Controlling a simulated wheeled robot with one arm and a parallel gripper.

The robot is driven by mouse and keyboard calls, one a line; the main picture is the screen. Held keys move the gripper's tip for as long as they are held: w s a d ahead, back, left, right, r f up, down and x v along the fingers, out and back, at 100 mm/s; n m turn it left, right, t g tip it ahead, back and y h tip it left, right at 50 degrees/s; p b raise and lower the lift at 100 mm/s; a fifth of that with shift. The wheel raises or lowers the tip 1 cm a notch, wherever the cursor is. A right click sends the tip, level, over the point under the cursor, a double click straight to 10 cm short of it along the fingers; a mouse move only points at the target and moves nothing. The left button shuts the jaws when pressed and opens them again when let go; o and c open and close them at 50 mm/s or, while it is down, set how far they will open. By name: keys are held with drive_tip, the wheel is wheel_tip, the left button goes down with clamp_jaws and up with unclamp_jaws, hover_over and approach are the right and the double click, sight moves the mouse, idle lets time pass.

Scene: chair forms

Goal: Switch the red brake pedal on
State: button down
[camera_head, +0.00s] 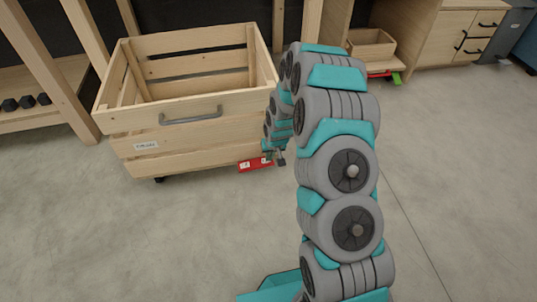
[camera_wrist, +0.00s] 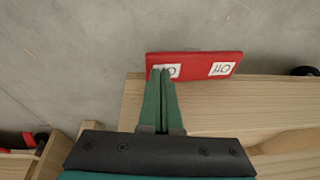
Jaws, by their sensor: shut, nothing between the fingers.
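The red brake pedal (camera_head: 252,166) is a flat red bar with two white labels, low at the right front corner of the wooden crate (camera_head: 150,115). In the wrist view the pedal (camera_wrist: 196,63) shows an upside-down "Off" label at its right end. Its left label is partly covered by my fingertips. My gripper (camera_wrist: 161,72) is shut and empty, its fingertips over that left label. I cannot tell whether they touch it. In the head view my gripper (camera_head: 281,158) is small, just right of the pedal, and partly hidden by my arm.
The crate has a grey handle (camera_head: 191,116) and stands on castors. A smaller wooden box (camera_head: 371,50) sits at the back, with red and green parts beneath it. A wooden shelf with dark dumbbells (camera_head: 27,102) is at the left. The concrete floor at the right is clear.

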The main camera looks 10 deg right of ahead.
drive_tip(key=shift+w+d+f+y+b, duration=0.1)
drive_tip(key=shift+d+f+y+b, duration=0.4)
drive_tip(key=shift+y+b, duration=0.2)
drive_tip(key=shift+d+f+y+b, duration=0.1)
drive_tip(key=shift+f+y+b, duration=0.3)
drive_tip(key=shift+b, duration=0.35)
drive_tip(key=shift+d+f+b, duration=0.2)
drive_tip(key=shift+b, duration=0.1)
drive_tip(key=shift+r, duration=0.15)
drive_tip(key=p+v, duration=0.2)
drive_tip(key=v, duration=1.2)
drive_tip(key=shift+w+d, duration=0.25)
drive_tip(key=shift+w, duration=0.1)
